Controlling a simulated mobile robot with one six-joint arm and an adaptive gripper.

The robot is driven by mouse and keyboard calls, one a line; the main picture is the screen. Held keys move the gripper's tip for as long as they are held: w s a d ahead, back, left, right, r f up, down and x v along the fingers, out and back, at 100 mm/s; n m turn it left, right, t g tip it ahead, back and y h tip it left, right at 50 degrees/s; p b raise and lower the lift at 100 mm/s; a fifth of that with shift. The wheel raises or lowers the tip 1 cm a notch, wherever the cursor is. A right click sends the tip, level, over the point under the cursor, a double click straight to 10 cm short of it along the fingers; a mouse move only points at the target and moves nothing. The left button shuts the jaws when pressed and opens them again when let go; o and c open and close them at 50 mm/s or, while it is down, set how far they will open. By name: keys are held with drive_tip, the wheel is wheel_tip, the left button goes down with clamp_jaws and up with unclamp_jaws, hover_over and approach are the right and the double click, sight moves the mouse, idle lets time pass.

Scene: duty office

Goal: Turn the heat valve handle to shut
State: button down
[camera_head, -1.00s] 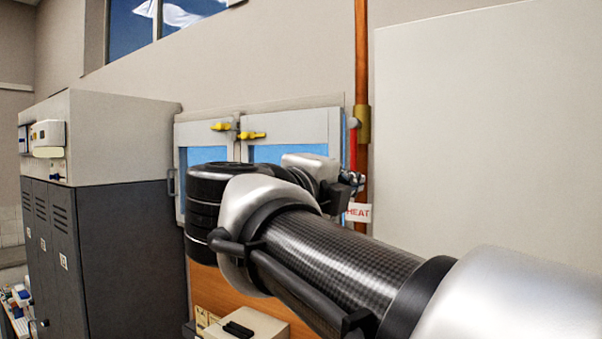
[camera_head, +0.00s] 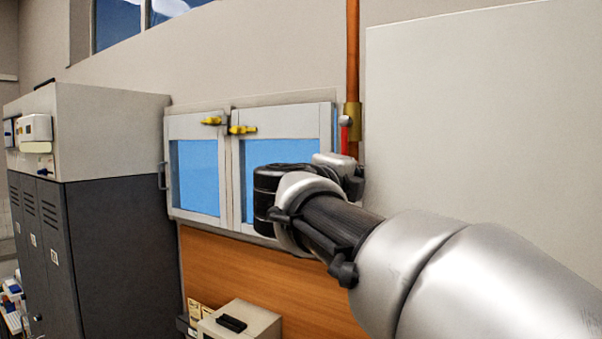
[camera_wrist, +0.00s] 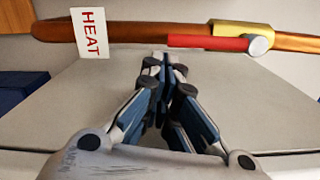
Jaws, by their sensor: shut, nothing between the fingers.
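The heat valve is a brass body (camera_head: 352,108) with a grey round hub on a vertical copper pipe (camera_head: 353,45). Its red handle (camera_head: 344,138) points down, along the pipe. In the wrist view the pipe runs across the top, with the brass body (camera_wrist: 245,31) at the right and the red handle (camera_wrist: 207,42) lying along the pipe to its left. A white HEAT tag (camera_wrist: 90,33) hangs further left. My gripper (camera_wrist: 160,66) is shut and empty, its tips just short of the pipe in the picture, between tag and handle. Contact cannot be told. My arm hides its fingers in the head view.
A white-framed unit with blue panes (camera_head: 199,177) and yellow latches (camera_head: 242,130) is left of the pipe. A large pale panel (camera_head: 470,110) is to the right. Dark lockers (camera_head: 120,260) stand at left. A beige box (camera_head: 240,322) sits below.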

idle(0.4)
drive_tip(key=shift+w+a+f+m, duration=0.1)
drive_tip(key=shift+w+a+m, duration=0.1)
drive_tip(key=shift+a+m, duration=0.15)
